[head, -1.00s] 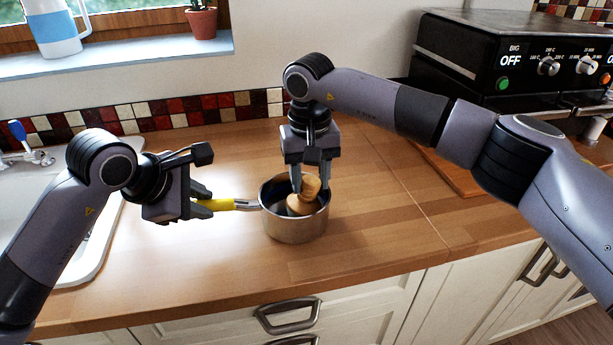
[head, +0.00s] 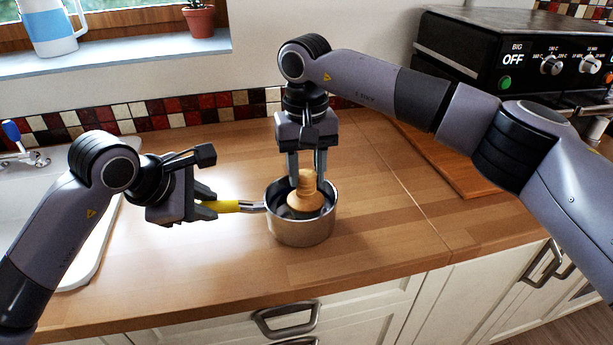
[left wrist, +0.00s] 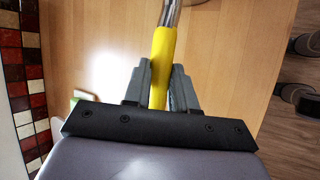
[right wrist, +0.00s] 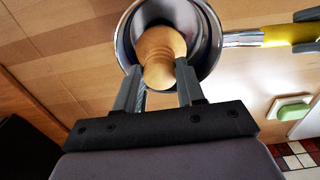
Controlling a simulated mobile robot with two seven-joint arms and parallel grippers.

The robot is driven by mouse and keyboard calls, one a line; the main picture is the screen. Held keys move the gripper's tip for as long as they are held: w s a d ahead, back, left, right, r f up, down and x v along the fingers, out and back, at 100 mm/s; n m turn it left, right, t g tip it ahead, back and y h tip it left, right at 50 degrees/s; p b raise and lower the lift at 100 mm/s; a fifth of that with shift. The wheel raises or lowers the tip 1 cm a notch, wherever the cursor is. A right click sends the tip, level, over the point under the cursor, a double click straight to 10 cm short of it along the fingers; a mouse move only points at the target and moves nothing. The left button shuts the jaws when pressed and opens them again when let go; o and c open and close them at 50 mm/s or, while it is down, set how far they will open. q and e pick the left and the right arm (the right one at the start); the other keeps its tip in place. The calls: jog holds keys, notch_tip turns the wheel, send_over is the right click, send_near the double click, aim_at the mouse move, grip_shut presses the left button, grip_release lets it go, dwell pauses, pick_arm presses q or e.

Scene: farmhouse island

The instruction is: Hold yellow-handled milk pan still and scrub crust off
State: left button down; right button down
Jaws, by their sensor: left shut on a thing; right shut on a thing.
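The steel milk pan (head: 303,229) stands on the wooden counter with its yellow handle (head: 228,206) pointing left. My left gripper (head: 212,208) is shut on the handle; the left wrist view shows the yellow handle (left wrist: 162,66) between the fingers. A wooden scrubbing brush (head: 304,198) with a round knob is inside the pan. My right gripper (head: 306,180) comes down from above, shut on the brush knob. In the right wrist view the brush (right wrist: 160,55) sits between the fingertips, inside the pan rim (right wrist: 212,40). The bristles and most of the pan floor are hidden.
A sink (head: 88,262) is at the left. A black oven (head: 520,55) stands at the back right beside a wooden board (head: 440,165). A green-and-white item (right wrist: 291,110) lies beyond the handle in the right wrist view. The counter right of the pan is clear.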

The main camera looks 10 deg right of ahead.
jog(key=shift+r, duration=0.2)
jog(key=shift+r, duration=1.5)
